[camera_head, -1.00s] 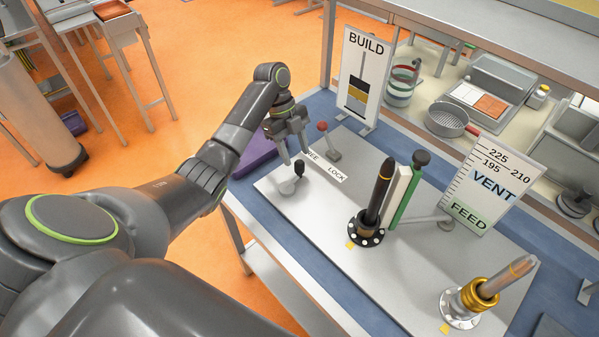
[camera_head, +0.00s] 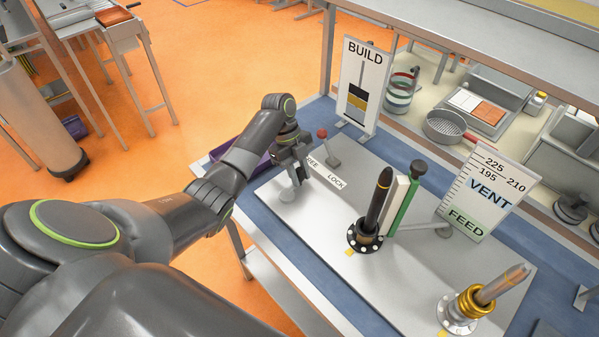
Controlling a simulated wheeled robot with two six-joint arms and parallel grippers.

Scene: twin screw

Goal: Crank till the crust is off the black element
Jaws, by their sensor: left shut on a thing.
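My left gripper (camera_head: 293,172) points down at the left end of the grey plate (camera_head: 330,225) and is shut on the small black crank knob, which its fingers hide. The crank's pale round base (camera_head: 286,195) shows just below the fingers. The black element (camera_head: 377,200) stands upright in a dark bolted flange (camera_head: 363,238), with a lighter band near its tip. A white and green post (camera_head: 404,203) with a dark knob stands right beside it. A second, grey element (camera_head: 502,285) stands tilted in a gold collar (camera_head: 476,301). My right gripper is not in view.
A red-knobbed lever (camera_head: 323,134) stands by the FREE/LOCK label (camera_head: 327,173). The BUILD sign (camera_head: 361,85) and the VENT/FEED scale (camera_head: 484,192) stand along the back. A purple tray (camera_head: 252,150) lies behind my left arm. The plate's middle front is clear.

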